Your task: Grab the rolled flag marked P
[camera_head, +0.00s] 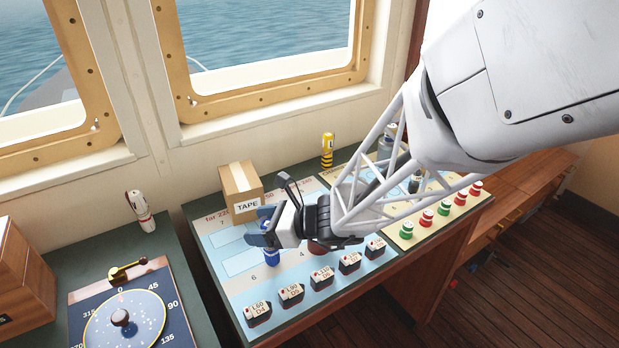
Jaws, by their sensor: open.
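My gripper (268,228) is over the left part of the light-blue console panel, pointing left, with its jaws open. A small blue rolled item (272,257) stands just below the jaws in the picture, partly hidden by them. I cannot tell whether they touch it. A white rolled item with red (139,207) stands on the dark green counter at the left. A yellow rolled item with black bands (327,150) stands at the back of the console. No letter P is readable on any of them, so I cannot tell which is marked P.
A cardboard box labelled TAPE (241,187) stands behind my gripper. Several labelled dark blocks (291,293) line the panel's front edge. Red and green knobs (426,217) are at the right. A dial board (124,318) and wooden box (22,275) occupy the left counter.

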